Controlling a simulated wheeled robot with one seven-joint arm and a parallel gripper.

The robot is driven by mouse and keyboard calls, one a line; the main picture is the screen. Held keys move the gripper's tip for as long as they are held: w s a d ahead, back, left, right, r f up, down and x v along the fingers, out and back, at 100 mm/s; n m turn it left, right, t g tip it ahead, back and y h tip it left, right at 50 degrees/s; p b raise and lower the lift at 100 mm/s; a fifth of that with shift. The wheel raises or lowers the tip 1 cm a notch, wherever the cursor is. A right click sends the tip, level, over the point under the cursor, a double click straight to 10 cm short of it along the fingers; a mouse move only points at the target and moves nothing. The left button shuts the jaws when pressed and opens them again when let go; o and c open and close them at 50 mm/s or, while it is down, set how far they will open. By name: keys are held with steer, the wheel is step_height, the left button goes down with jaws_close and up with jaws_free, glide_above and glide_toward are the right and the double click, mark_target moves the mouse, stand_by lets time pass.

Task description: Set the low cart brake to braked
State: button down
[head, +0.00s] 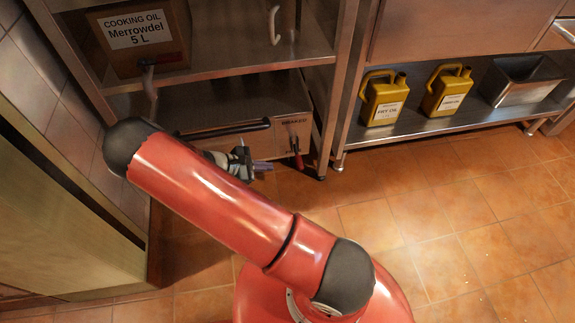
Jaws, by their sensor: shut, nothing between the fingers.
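The low cart (240,142) is a metal box at the bottom of the left shelving, with a dark horizontal handle bar (225,129) on its front. Its brake lever (298,157) has a red grip and hangs downward at the right end of the front. A label reading BRAKED (293,122) is above the lever; the lettering lower down is too small to read. My gripper (268,166) is shut and empty, just left of the red grip and apparently apart from it. My red arm hides the left part of the cart front.
A cooking oil box (140,38) sits on the shelf above. The shelving's right post (330,110) stands close right of the lever. Yellow oil jugs (384,99) and a metal bin (522,80) stand on the neighbouring low shelf. The tiled floor (450,210) at right is clear.

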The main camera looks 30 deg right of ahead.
mark_target(299, 163)
steer(key=b+x, duration=0.1)
steer(key=x, duration=0.9)
steer(key=shift+s+r+n+g+p, duration=0.2)
steer(key=shift+r+n+g+p, duration=0.2)
steer(key=shift+r+p, duration=0.15)
stand_by(0.6)
steer(key=shift+s+r+p, duration=0.15)
steer(key=shift+r+p, duration=0.9)
steer(key=shift+r, duration=0.5)
steer(key=shift+a, duration=0.1)
steer(key=v, duration=0.8)
steer(key=shift+p, duration=0.3)
